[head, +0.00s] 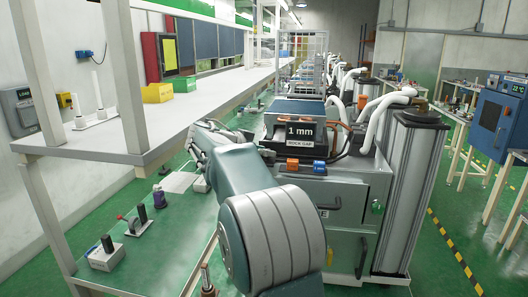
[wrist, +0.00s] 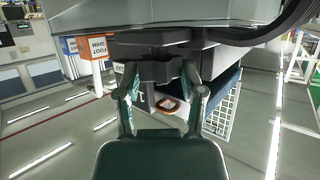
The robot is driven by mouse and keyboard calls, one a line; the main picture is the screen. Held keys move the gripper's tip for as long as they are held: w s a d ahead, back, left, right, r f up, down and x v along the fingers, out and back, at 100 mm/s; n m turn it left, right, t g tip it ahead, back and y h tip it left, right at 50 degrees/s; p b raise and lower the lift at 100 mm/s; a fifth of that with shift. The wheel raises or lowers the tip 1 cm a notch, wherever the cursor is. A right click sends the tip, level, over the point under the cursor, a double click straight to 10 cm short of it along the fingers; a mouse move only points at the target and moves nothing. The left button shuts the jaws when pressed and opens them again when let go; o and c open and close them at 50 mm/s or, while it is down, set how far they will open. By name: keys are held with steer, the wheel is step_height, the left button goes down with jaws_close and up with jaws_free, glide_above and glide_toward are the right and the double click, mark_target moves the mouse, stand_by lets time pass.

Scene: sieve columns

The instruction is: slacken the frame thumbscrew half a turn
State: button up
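The wrist view looks upside down, with ceiling lights low in the picture. My gripper (wrist: 160,78) has its two fingers apart, one on each side of a dark lobed part (wrist: 160,70) under the machine body. That part may be the frame thumbscrew; I cannot read it for certain. Whether the fingers touch it is not clear. In the head view my arm reaches forward to the left side of the grey machine cabinet (head: 345,205). The fingers and any thumbscrew cannot be made out there.
A "1 mm" sign (head: 300,133) stands on the cabinet, with an orange block (head: 292,164) and a blue block (head: 320,168) below it. The orange "foot shim" block also shows in the wrist view (wrist: 95,47). A long white bench (head: 215,100) runs along the left.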

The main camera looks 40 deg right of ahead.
steer(key=shift+n+t, duration=0.3)
steer(key=shift+t, duration=0.1)
steer(key=n+t, duration=0.2)
steer(key=n+t+y, duration=0.1)
steer(key=n+t, duration=0.1)
steer(key=shift+s+t, duration=0.2)
steer(key=shift+t, duration=0.1)
steer(key=n+t+y, duration=0.2)
steer(key=n+t, duration=0.1)
steer(key=shift+d+n+t, duration=0.1)
steer(key=shift+n+t, duration=0.2)
steer(key=shift+n, duration=0.1)
steer(key=shift+n+t+y, duration=0.3)
steer(key=shift+y, duration=0.1)
steer(key=o, duration=1.1)
steer(key=shift+o, duration=0.2)
